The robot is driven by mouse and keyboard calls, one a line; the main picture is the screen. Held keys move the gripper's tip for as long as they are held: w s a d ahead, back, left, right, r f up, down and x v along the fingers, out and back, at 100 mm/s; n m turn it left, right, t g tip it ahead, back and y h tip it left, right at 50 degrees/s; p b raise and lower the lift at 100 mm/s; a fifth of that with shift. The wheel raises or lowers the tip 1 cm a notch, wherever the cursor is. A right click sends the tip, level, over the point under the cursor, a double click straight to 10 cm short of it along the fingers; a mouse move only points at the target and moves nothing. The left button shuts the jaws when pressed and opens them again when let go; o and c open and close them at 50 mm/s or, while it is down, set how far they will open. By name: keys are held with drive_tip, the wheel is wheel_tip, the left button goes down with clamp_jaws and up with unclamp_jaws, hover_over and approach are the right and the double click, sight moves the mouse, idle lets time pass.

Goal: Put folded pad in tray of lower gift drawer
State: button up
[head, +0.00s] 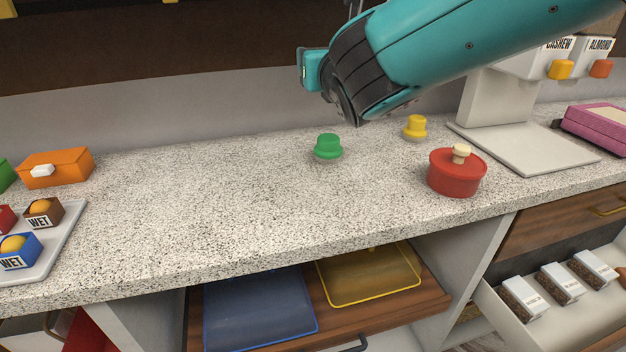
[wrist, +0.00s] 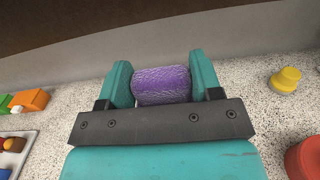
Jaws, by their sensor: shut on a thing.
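My gripper (wrist: 160,78) is shut on a purple, textured folded pad (wrist: 162,88), held between its two teal fingers in the wrist view. In the head view my gripper (head: 314,70) is above the back of the counter, and the pad is hidden there. Below the counter, an open wooden drawer (head: 398,312) shows a blue tray (head: 258,310) and a yellow-rimmed tray (head: 370,276). Both trays look empty where visible; the counter edge hides their back parts. I cannot tell from labels which drawer is the lower gift drawer.
On the counter (head: 190,205) stand a green knob-shaped item (head: 328,148), a yellow one (head: 414,127) and a red lidded pot (head: 456,175). An orange box (head: 56,168) is at left. Another open drawer (head: 560,330) at right holds packets. The counter's left-middle is clear.

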drive_tip(key=f+b, duration=0.1)
drive_tip(key=f, duration=0.4)
drive_tip(key=f+b, duration=0.1)
drive_tip(key=f, duration=0.4)
drive_tip(key=f+b, duration=0.2)
drive_tip(key=f, duration=0.3)
drive_tip(key=shift+s+a+f, duration=0.15)
drive_tip(key=shift+a, duration=0.2)
drive_tip(key=shift+f+b, duration=0.75)
drive_tip(key=shift+f, duration=1.6)
drive_tip(key=shift+f, duration=0.1)
drive_tip(key=o, duration=0.5)
drive_tip(key=shift+f, duration=0.1)
drive_tip(key=shift+c, duration=0.2)
drive_tip(key=o, duration=0.5)
drive_tip(key=shift+c, duration=0.2)
